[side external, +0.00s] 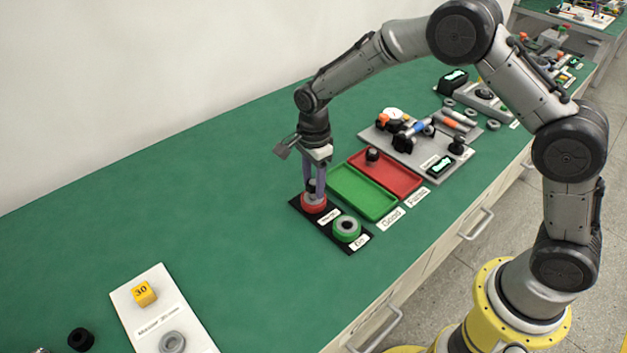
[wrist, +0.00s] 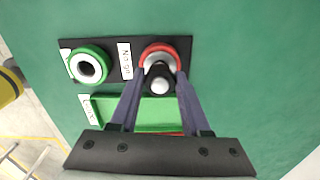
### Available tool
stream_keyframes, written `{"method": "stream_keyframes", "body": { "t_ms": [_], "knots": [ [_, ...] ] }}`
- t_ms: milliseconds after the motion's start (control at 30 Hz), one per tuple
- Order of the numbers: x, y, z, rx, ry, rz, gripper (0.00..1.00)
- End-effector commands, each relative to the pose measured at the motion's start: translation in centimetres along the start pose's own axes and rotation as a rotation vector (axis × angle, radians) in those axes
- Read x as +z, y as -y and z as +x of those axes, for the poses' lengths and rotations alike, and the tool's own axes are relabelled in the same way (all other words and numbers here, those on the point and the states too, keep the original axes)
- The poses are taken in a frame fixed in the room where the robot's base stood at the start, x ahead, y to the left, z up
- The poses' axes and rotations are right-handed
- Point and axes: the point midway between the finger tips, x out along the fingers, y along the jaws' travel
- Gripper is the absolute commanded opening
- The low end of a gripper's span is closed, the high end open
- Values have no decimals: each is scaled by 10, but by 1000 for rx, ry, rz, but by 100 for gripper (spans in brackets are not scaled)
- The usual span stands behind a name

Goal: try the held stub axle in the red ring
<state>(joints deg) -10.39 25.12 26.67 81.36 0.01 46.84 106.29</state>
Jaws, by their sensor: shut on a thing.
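The red ring (side external: 313,205) has a grey inner face and sits on a black plate (side external: 361,246), beside a "No go" label. In the wrist view the red ring (wrist: 181,45) shows behind the held part. My gripper (side external: 315,188) is upright just over the red ring, its two purple fingers shut on the stub axle. The stub axle (wrist: 159,85) is black with a pale round end facing the wrist camera. It overlaps the near part of the ring's opening in the wrist view. Its lower end is hidden, so I cannot tell whether it has entered the ring.
A green ring (side external: 347,229) labelled "Go" sits on the same plate. A green tray (side external: 362,192) and a red tray (side external: 400,180) holding one dark part lie beside it. A grey fixture board (side external: 440,165) stands beyond. The bench to the left is mostly clear.

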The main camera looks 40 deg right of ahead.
Motion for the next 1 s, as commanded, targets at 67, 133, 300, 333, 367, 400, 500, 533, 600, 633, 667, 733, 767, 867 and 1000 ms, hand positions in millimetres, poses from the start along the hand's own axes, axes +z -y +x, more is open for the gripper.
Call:
{"method": "stream_keyframes", "body": {
  "t_ms": [67, 133, 300, 333, 367, 400, 500, 533, 600, 633, 667, 733, 767, 867, 1000],
  "knots": [
    [0, 0, 0, -1, 0, 0, 0],
    [0, 0, 1, -2, 0, 0, 0],
    [0, 0, 3, -2, 0, 0, 0],
    [0, 0, 3, -2, 0, 0, 0],
    [0, 0, 4, -1, 0, 0, 0],
    [0, 0, 4, -1, 0, 0, 0],
    [0, 0, 5, -1, 0, 0, 0],
    [0, 0, 5, -1, 0, 0, 0],
    [0, 0, 6, -1, 0, 0, 0],
    [0, 0, 6, -1, 0, 0, 0],
    [0, 0, 7, -1, 0, 0, 0],
    [0, 0, 7, -2, 0, 0, 0],
    [0, 1, 7, -2, 0, 0, 0],
    [0, 0, 7, -1, 0, 0, 0],
    [0, 0, 7, -1, 0, 0, 0]
  ]
}}
